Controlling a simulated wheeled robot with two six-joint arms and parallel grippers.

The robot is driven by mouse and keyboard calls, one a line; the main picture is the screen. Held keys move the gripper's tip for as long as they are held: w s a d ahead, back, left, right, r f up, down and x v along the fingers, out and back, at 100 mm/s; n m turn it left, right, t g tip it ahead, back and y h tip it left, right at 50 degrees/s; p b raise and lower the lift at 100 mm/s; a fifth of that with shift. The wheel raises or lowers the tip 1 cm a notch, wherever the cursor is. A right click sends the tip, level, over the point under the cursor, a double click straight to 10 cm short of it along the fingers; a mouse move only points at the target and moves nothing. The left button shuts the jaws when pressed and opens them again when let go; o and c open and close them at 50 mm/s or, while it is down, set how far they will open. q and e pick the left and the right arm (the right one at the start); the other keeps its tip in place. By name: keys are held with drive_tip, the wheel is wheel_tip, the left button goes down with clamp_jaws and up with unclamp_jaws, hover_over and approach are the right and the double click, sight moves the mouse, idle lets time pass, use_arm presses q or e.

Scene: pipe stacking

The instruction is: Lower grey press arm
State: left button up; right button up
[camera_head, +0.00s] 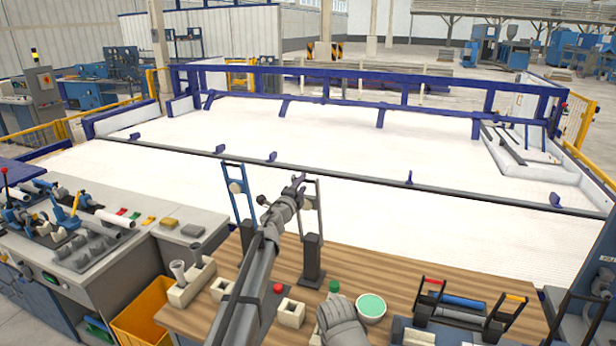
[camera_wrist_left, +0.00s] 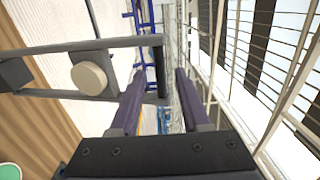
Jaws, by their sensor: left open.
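The grey press arm (camera_head: 320,212) stands raised on a dark post at the back edge of the wooden bench. A round pale pad sits inside its frame. My left gripper (camera_head: 299,182) is open at the top of the grey press arm, its dark purple fingers near the top end bar. In the left wrist view, the grey frame (camera_wrist_left: 78,47) comes in from the left and its dark end bar lies between the open fingers (camera_wrist_left: 160,80); contact cannot be told. My left arm hides part of the bench and frame. My right gripper is not in view.
A similar blue press arm (camera_head: 229,182) stands raised to the left. A blue-railed white area lies behind.

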use_arm(q)
drive_tip(key=x, duration=0.6)
drive_tip(key=shift+w, duration=0.2)
drive_tip(key=shift+s+d, duration=0.1)
clamp_jaws()
idle(1.0)
